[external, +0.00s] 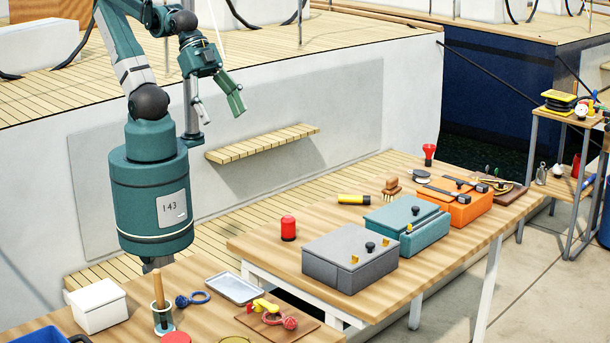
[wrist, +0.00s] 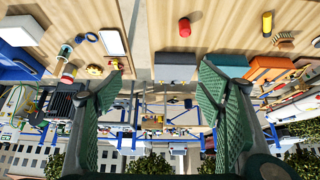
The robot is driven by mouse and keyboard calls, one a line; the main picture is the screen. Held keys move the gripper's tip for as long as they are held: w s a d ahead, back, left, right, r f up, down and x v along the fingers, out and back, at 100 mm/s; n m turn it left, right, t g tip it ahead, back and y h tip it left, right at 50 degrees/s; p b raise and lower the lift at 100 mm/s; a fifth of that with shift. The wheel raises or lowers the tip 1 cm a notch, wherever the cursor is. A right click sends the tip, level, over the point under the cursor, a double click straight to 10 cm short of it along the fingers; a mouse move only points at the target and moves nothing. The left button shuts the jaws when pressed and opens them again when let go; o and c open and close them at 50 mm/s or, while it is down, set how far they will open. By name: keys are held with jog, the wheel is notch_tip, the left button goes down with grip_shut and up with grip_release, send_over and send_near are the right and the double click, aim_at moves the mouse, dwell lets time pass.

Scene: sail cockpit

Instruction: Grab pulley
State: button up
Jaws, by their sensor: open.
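No object is plainly recognisable as the pulley. A small round grey-and-dark piece (external: 421,175) lies on the far part of the right table, but I cannot tell if it is a pulley. A yellow piece (external: 264,305) with a pinkish-red ball lies on a brown board on the near table; the yellow piece also shows in the wrist view (wrist: 95,70). My gripper (external: 217,106) is open and empty, high above and behind the tables, apart from every object. In the wrist view its two green fingers (wrist: 158,82) are spread wide with nothing between them.
The right table holds a grey box (external: 350,258), a teal box (external: 408,226), an orange box (external: 452,203) and a red cylinder (external: 288,228). The near table holds a white box (external: 99,306) and a metal tray (external: 235,288). A gap separates the tables. A shelf (external: 566,120) stands at right.

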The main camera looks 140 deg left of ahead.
jog(key=shift+a, duration=0.1)
